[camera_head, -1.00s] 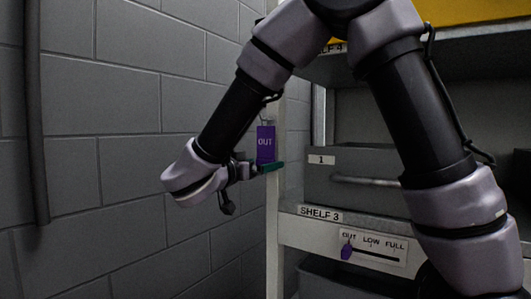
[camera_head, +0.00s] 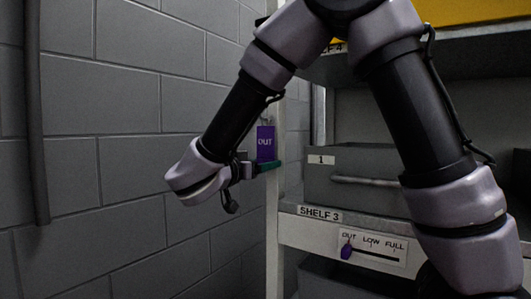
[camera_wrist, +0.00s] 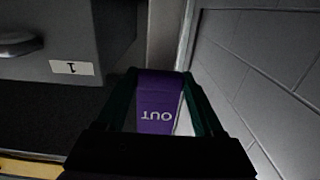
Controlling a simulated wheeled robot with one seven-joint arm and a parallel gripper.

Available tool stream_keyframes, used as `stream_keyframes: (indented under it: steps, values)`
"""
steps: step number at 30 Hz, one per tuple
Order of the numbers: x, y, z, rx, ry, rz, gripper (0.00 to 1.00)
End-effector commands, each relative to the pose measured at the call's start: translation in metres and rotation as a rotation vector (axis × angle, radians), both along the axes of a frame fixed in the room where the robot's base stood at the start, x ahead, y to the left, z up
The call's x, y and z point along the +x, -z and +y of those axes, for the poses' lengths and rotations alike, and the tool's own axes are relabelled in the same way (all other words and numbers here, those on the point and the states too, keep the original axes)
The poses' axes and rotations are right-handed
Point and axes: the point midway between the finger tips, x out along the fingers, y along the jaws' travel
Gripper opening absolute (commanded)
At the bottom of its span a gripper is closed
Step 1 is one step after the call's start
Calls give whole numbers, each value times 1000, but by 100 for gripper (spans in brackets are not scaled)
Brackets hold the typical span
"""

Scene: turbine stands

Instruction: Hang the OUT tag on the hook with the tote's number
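The purple OUT tag (camera_head: 265,145) is upright in front of the shelf's front left post in the head view. In the wrist view the tag (camera_wrist: 158,100) shows upside down between the two dark green fingers. My gripper (camera_head: 268,165) is at the tag's lower end, and its fingers (camera_wrist: 161,90) look shut on the tag's side edges. A grey tote (camera_head: 362,182) with a white label "1" (camera_head: 321,160) sits on shelf 3. The same label (camera_wrist: 72,68) shows inverted in the wrist view. I cannot make out a numbered hook; the tag's upper end is small and unclear.
The shelf post (camera_head: 272,220) stands close beside my gripper, with a grey block wall (camera_head: 110,130) to the left. Below the SHELF 3 label (camera_head: 319,214), an OUT/LOW/FULL card (camera_head: 372,247) has its purple slider knob (camera_head: 346,251) at OUT. My arm hides part of the shelf.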

Motion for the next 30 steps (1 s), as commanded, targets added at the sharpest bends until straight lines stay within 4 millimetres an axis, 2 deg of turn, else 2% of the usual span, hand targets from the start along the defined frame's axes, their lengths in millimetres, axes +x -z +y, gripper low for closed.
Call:
stream_keyframes:
  steps: [1,2,3,30]
  values:
    - [0,0,0,0,0,0,12]
    - [0,0,0,0,0,0,1]
    - [0,0,0,0,0,0,0]
    - [-9,0,8,0,0,-1,0]
